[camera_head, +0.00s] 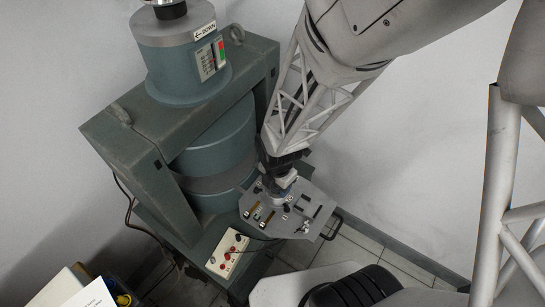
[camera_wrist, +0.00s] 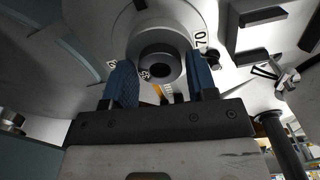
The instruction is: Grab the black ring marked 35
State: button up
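In the wrist view, a dark ring-shaped piece (camera_wrist: 157,67) with a round hole faces me on a pale disc-like part (camera_wrist: 118,28). A small white label on its lower left appears to read 35, tilted and partly blurred. My gripper (camera_wrist: 162,75) is open, with one blue finger on each side of the ring. Gaps show between the fingers and the ring, and I see no contact. In the head view, my gripper (camera_head: 281,186) is low over the back of a grey tray (camera_head: 316,231). The ring cannot be made out there.
A label reading 70 (camera_wrist: 201,40) is beside the right finger. Several small dark and brass pieces lie on the tray. A large green magnet frame (camera_head: 135,140) stands close on the left. A white panel with red knobs (camera_head: 228,252) is at the tray's lower left.

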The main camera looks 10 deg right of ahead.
jog(key=c, duration=0.6)
jog(key=shift+r, duration=0.15)
jog(key=shift+r, duration=0.5)
jog(key=shift+s+d+r, duration=0.1)
jog(key=shift+s+r, duration=0.15)
jog(key=shift+r, duration=0.35)
jog(key=shift+s+r, duration=0.2)
jog(key=shift+r, duration=0.4)
jog(key=s+d, duration=0.1)
jog(key=s, duration=0.4)
jog(key=s+d+r, duration=0.1)
jog(key=s, duration=0.3)
jog(key=s+d, duration=0.1)
jog(key=s, duration=0.4)
jog(key=shift+s+r, duration=0.15)
jog(key=shift+s, duration=0.2)
